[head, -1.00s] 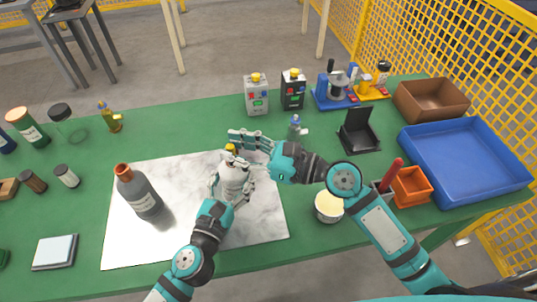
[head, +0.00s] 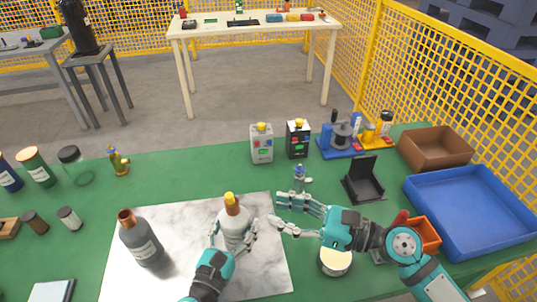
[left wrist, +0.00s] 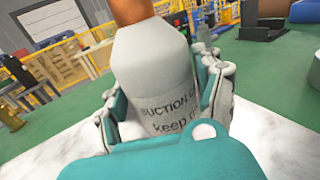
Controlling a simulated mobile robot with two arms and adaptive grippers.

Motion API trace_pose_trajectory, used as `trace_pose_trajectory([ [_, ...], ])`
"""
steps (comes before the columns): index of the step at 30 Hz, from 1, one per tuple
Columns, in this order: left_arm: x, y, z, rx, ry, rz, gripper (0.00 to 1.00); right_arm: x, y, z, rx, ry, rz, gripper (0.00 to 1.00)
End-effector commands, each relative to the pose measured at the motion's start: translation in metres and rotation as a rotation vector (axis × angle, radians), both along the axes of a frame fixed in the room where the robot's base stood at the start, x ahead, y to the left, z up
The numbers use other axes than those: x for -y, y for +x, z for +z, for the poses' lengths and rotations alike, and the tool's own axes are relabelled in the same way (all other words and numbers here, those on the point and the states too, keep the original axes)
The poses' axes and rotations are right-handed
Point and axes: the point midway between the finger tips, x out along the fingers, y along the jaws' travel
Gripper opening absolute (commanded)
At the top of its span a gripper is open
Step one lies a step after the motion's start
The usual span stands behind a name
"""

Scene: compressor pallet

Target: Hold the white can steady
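The white can (head: 235,226), with an orange neck and a yellow cap (head: 229,197), stands upright on the marble board (head: 188,210). My left gripper (head: 233,236) has its fingers on both sides of the can's body, closed around it. In the left wrist view the can (left wrist: 155,70) fills the middle between the fingers, with black print on its label; its cap is out of that picture. My right gripper (head: 282,212) is open and empty, to the right of the can and apart from it.
A grey bottle (head: 140,240) stands left of the can on the board. A small figure-like bottle (head: 299,178) is behind my right gripper, and a cream-topped bowl (head: 335,261) is below it. Two boxes (head: 262,145) (head: 297,140), a black stand (head: 363,182) and a blue tray (head: 470,215) lie farther right.

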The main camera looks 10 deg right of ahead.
Motion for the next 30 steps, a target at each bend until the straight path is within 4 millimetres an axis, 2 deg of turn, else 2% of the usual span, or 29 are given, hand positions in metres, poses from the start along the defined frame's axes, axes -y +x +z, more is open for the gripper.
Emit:
trace_pose_trajectory([
  [1,0.0,0.0,0.0,0.0,0.0,-0.001,0.77,0.0,0.0,0.0,0.0,0.0,0.0,0.32],
  [4,0.0,0.0,0.0,0.0,-0.001,-0.001,0.9,0.0,0.0,0.0,0.001,0.001,0.0,0.32],
  [5,0.0,0.0,0.001,0.0,-0.001,-0.001,0.91,0.0,0.0,0.0,0.001,0.001,0.0,0.32],
  [13,0.0,-0.001,0.001,0.001,-0.002,-0.001,0.91,0.0,0.0,0.0,0.001,0.001,0.0,0.32],
  [16,-0.003,-0.007,0.0,-0.001,-0.003,-0.001,0.91,0.0,0.0,0.0,0.001,0.001,0.0,0.32],
  [30,-0.045,-0.086,0.0,-0.002,0.0,-0.001,0.91,0.0,0.0,0.0,0.001,0.001,0.0,0.32],
])
